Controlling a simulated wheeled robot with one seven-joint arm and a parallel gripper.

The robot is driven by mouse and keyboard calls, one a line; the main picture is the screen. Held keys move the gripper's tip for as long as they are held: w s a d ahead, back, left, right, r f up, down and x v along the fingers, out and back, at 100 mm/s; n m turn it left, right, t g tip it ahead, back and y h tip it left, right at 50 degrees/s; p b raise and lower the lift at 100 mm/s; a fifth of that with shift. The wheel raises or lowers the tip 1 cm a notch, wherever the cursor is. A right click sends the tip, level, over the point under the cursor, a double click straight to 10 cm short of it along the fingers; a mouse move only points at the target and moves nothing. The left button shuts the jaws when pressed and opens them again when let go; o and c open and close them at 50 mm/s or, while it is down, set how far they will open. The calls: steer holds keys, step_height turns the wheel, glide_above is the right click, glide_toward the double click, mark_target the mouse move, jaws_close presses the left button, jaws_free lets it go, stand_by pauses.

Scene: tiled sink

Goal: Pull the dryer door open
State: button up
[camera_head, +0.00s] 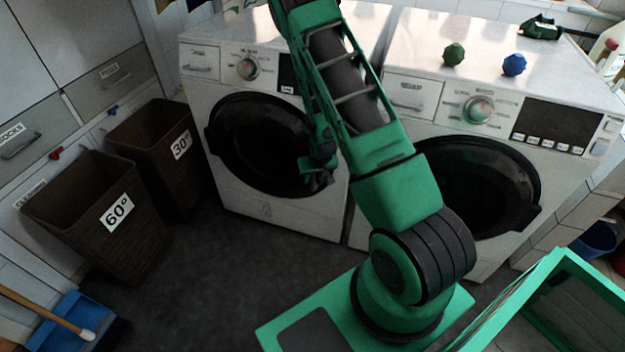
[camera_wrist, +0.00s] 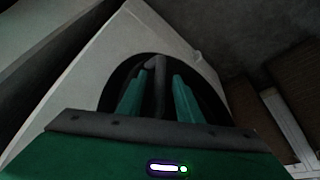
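Two white front-loading machines stand side by side, and neither shows a readable dryer label. The left machine (camera_head: 285,215) has a round black door (camera_head: 255,140) that looks closed. The right machine (camera_head: 455,262) has a similar black door (camera_head: 480,185), partly behind my arm. My gripper (camera_head: 318,182) is at the right edge of the left door. In the wrist view, the two green fingers of my gripper (camera_wrist: 158,98) are apart, with a dark bar-like part (camera_wrist: 157,76) between them. Gaps seem to show beside it; contact is unclear.
Brown baskets marked 60° (camera_head: 85,235) and 30° (camera_head: 165,165) stand at left. A blue dustpan (camera_head: 75,318) lies at lower left. Green (camera_head: 454,54) and blue (camera_head: 514,65) balls sit on the right machine. Dark floor in front of the left machine is free.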

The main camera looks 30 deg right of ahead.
steer(key=shift+x, duration=0.85)
jaws_close()
